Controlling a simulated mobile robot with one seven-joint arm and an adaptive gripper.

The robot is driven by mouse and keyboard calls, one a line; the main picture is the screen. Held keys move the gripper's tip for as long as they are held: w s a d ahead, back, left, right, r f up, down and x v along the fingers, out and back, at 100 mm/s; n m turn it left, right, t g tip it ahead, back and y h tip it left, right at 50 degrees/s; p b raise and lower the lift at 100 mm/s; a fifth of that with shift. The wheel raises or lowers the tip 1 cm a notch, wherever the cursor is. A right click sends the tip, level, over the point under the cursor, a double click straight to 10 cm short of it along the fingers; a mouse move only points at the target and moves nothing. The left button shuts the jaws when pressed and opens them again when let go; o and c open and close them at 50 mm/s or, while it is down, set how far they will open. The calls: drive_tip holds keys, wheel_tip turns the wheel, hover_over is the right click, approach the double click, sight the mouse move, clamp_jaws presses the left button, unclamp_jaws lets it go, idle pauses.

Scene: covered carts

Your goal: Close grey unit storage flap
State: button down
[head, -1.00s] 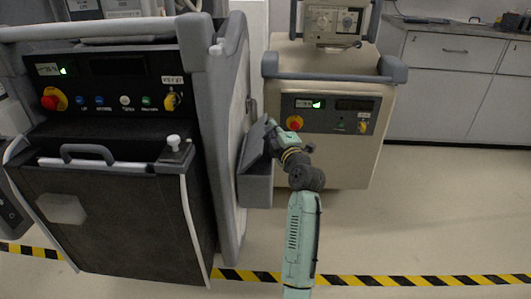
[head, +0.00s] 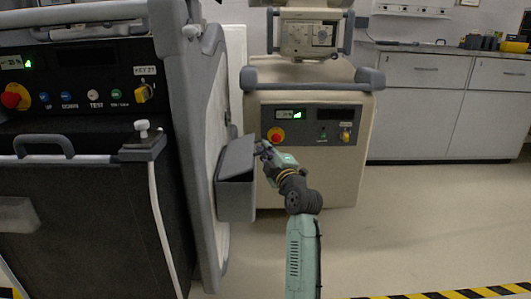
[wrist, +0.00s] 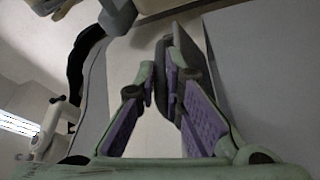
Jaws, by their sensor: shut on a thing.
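The grey storage box (head: 236,202) is fixed to the right side of the large grey unit. My gripper (head: 262,150) is at the right edge of the flap. In the wrist view my gripper's purple-padded fingers (wrist: 165,92) are close together on a thin dark grey piece, which seems to be the flap's edge. The exact contact is partly hidden by the fingers.
The large unit (head: 85,200) fills the left. A beige unit (head: 312,175) with a control panel stands close behind my gripper. White cabinets (head: 420,105) line the back right. The floor (head: 440,220) at the right is clear.

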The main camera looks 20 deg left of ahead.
drive_tip(key=shift+a+f, duration=0.15)
drive_tip(key=shift+a, duration=0.05)
drive_tip(key=c, duration=2)
unclamp_jaws()
drive_tip(key=shift+o, duration=0.2)
